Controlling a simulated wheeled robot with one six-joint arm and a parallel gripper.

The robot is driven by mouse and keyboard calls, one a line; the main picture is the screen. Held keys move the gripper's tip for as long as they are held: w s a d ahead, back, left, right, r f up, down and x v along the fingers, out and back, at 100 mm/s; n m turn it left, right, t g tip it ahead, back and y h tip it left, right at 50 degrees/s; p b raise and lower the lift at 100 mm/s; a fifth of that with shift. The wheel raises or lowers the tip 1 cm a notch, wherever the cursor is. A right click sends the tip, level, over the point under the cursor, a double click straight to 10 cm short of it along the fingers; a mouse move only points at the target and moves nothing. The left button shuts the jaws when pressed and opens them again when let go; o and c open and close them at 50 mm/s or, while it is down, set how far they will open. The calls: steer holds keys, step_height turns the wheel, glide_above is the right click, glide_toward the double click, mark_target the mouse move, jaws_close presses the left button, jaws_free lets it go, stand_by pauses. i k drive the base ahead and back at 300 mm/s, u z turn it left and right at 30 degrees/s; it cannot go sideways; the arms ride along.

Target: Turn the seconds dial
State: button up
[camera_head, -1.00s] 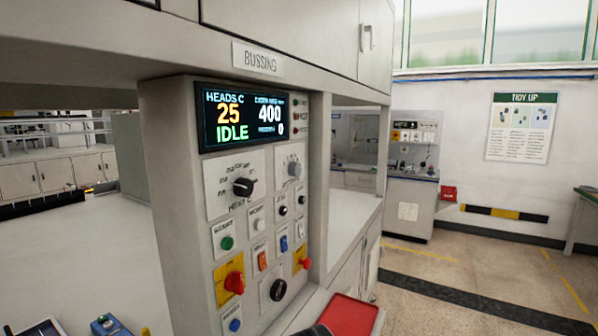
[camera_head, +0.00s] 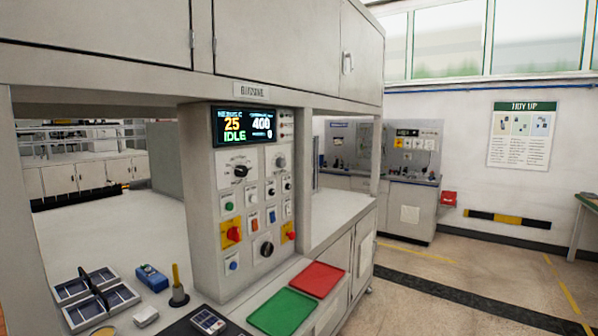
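A control panel (camera_head: 218,200) on a grey column carries several dials, and their labels are too small to read, so I cannot tell which one is the seconds dial. A black pointer dial (camera_head: 241,171) sits at the upper left under the screen. A grey knob (camera_head: 281,162) is to its right. A small black knob (camera_head: 271,188) and another small black knob (camera_head: 287,186) sit below that. A larger black dial (camera_head: 266,249) is at the bottom. The display (camera_head: 245,126) reads 25, 400 and IDLE. My gripper is not in view.
Red switches on yellow plates (camera_head: 232,235) and coloured buttons sit close around the dials. A green mat (camera_head: 283,311) and a red mat (camera_head: 317,280) lie before the panel. Solar cell trays (camera_head: 95,297), a blue device (camera_head: 151,278) and a yellow-handled tool (camera_head: 177,285) stand left. Open floor lies right.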

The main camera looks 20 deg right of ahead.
mark_target(282, 163)
steer(key=z, duration=1)
steer(key=i, duration=0.9)
steer(key=u, duration=0.25)
